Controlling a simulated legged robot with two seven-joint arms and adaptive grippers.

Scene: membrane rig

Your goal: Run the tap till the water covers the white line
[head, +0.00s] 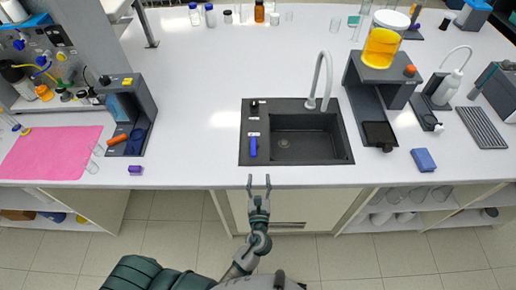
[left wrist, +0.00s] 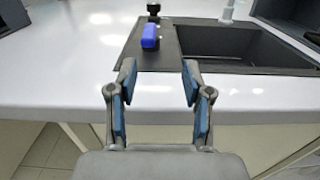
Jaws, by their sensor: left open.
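A dark sink (head: 246,133) is set into the white bench, and its basin looks empty with a drain at the bottom. A pale curved tap (head: 327,72) rises behind the basin. On the panel left of the basin are a blue lever (head: 253,146) and a black knob (head: 254,108), each beside a small white label. The lever (left wrist: 150,36) also shows ahead in the left wrist view. I cannot make out a white line in the basin. My left gripper (head: 259,180) is open and empty, just in front of the bench edge, short of the lever. My right gripper is not in view.
Right of the sink stands a dark stand (head: 384,72) bearing a beaker of yellow liquid (head: 381,48). A blue block (head: 423,160) lies near the front edge. At left are a dark rig (head: 145,100) and a pink mat (head: 50,155).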

